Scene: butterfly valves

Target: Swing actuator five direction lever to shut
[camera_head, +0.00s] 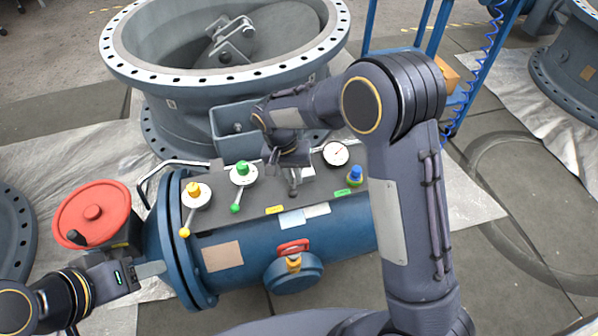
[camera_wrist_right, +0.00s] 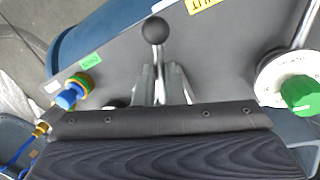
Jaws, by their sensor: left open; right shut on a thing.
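The direction lever, a metal rod with a black ball end (camera_wrist_right: 155,30), stands out from the grey control panel (camera_wrist_right: 230,35) in the right wrist view. My right gripper (camera_wrist_right: 162,88) is shut on the lever's rod, with the ball clear beyond the fingertips. In the head view my right gripper (camera_head: 293,183) reaches down onto the panel of the blue actuator (camera_head: 335,235), and its wrist hides the lever's base. A yellow label (camera_wrist_right: 203,4), partly cut off, and a green label (camera_wrist_right: 90,60) lie on either side of the lever. My left gripper (camera_head: 150,270) is open and empty by the actuator's left end.
Yellow (camera_head: 194,190) and green (camera_head: 242,169) knobs with levers stand left of my right gripper. A gauge (camera_head: 336,153) and a blue knob (camera_head: 355,174) are to its right. A red handwheel (camera_head: 92,213) is near my left gripper. A large grey valve (camera_head: 170,110) stands behind.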

